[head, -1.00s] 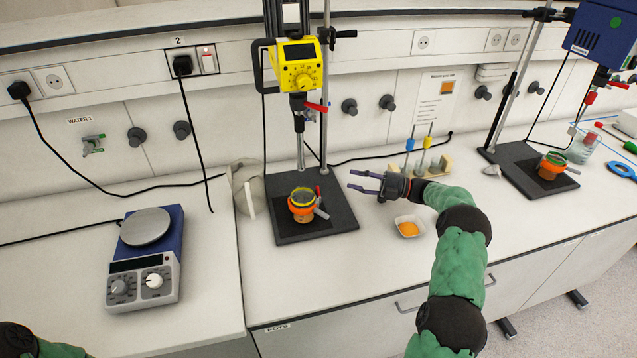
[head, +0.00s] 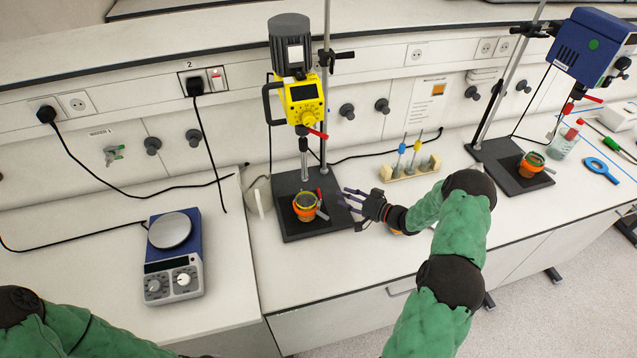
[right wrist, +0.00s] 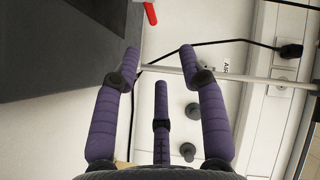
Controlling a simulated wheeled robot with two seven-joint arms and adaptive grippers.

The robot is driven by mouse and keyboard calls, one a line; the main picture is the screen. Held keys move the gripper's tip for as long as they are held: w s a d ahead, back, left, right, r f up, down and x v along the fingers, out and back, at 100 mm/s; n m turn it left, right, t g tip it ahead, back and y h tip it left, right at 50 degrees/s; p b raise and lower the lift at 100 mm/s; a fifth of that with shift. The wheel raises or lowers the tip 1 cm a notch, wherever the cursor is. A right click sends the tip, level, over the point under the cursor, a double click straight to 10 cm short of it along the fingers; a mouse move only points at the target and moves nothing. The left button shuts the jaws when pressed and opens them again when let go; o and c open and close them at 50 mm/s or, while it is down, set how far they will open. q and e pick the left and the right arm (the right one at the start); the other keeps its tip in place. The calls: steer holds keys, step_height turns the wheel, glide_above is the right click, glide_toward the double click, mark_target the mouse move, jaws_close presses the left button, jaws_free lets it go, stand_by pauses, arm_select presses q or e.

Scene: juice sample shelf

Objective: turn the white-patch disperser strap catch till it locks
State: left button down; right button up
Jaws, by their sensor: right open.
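The yellow disperser (head: 304,103) with a white patch (head: 295,55) on its dark motor stands on a black base plate (head: 290,228). Below it, an orange strap (head: 304,214) goes around a small pot on the plate. At the strap's right side are a grey lever (head: 322,214) and a small upright red piece (head: 319,194); I cannot tell whether the catch is locked. My right gripper (head: 347,201) is open and empty, right of the pot and apart from it. In the right wrist view its three purple fingers (right wrist: 160,72) are spread, with a red tip (right wrist: 150,13) beyond. My left gripper is out of view.
A rack (head: 408,168) with blue and yellow pieces stands behind my right gripper. A hotplate (head: 172,255) is on the left. A second, blue disperser (head: 590,45) with a green patch and its own strapped pot (head: 531,165) stands at the right. My right forearm mostly hides a small dish.

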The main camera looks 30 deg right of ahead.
mark_target(320, 195)
steer(key=s+m, duration=0.1)
steer(key=a+m+p, duration=0.1)
steer(key=m, duration=0.1)
steer(key=shift+s+a+r+g+h+p, duration=0.1)
steer(key=shift+s+a+g+h+p, duration=0.2)
steer(key=shift+s+h, duration=0.1)
steer(key=shift+s+a+f+m, duration=0.15)
steer(key=shift+a+f+m, duration=0.15)
steer(key=shift+m, duration=0.3)
arm_select(q)
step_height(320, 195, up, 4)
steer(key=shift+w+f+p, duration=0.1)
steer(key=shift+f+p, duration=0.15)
steer(key=shift+p, duration=0.05)
arm_select(e)
steer(key=x, duration=1)
steer(key=shift+w+f, duration=0.25)
jaws_close()
